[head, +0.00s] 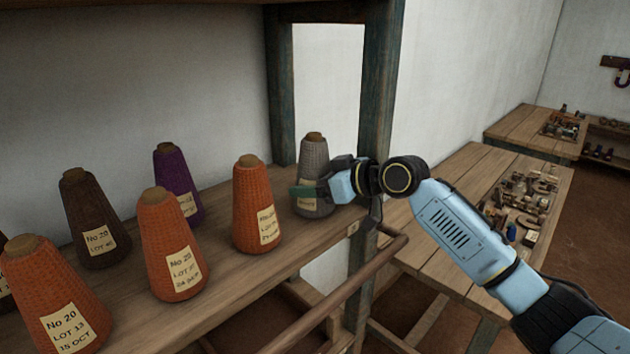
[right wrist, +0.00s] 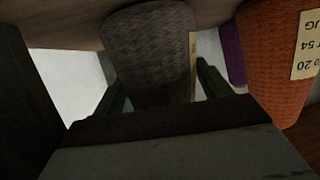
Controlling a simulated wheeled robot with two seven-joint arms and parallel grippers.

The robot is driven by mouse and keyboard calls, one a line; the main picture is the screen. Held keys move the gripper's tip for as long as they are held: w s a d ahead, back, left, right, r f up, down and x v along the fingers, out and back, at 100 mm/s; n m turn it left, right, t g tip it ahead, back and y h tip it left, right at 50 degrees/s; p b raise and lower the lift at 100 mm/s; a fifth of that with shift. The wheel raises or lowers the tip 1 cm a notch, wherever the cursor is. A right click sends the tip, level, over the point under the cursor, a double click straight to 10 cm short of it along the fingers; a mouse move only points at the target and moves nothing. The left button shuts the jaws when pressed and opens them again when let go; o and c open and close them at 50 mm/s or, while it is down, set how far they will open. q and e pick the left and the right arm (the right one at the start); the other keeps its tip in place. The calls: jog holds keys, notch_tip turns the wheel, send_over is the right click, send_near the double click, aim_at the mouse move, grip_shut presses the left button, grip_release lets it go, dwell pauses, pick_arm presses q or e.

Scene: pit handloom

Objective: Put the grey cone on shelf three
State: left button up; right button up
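The grey cone (head: 314,158) stands upright at the right end of the wooden shelf, beside the dark post. A pale label shows on its front. My right gripper (head: 320,188) is at the cone from the right, with a green finger across its front near the label. In the right wrist view the grey cone (right wrist: 152,55) lies between the two green fingers (right wrist: 160,90). The frames do not show clearly whether both fingers press on it. The shelf (head: 225,275) carries the cone's base. My left gripper is not in view.
An orange cone (head: 256,205) stands just left of the grey one. Another orange cone (head: 170,250), a purple cone (head: 172,180) and a brown cone (head: 88,215) stand further left. A dark post (head: 377,100) and a rail (head: 345,290) are near my arm. A table (head: 450,185) stands right.

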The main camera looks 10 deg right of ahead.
jog(key=shift+r, duration=0.2)
jog(key=b+v, duration=0.2)
jog(key=v, duration=1)
